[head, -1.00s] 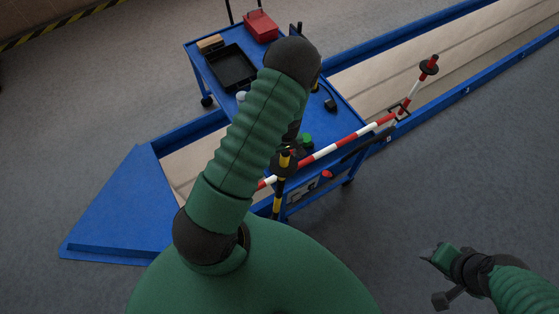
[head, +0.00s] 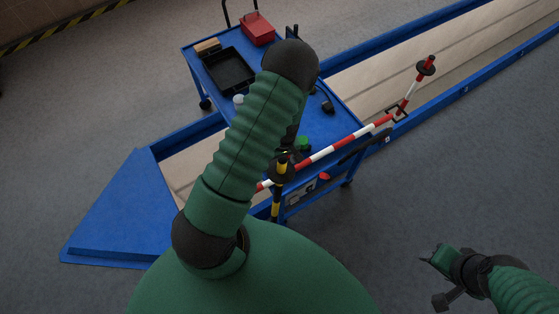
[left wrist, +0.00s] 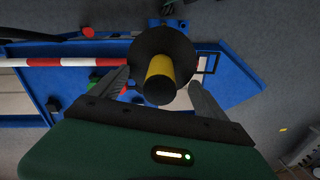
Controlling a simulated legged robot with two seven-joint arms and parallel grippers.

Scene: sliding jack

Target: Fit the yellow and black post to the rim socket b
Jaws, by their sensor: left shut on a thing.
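The yellow and black post (head: 276,200) has a black disc and stands roughly upright in the head view, just right of my left arm. In the left wrist view the post (left wrist: 160,72) points end-on at the camera between the fingers. My left gripper (left wrist: 160,84) is shut on it; the arm hides most of this gripper in the head view. A black square frame (left wrist: 213,63) shows on the blue rim beside the post, apart from it in the picture. I cannot tell which socket is b. My right gripper (head: 432,257) is at lower right, away from the post, its jaws unclear.
A red and white bar (head: 340,147) runs from beside the post to a red and white post (head: 413,88) on the blue rim. A blue cart (head: 325,125) carries a black tray (head: 230,70) and a red box (head: 257,28). Grey floor is clear at right.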

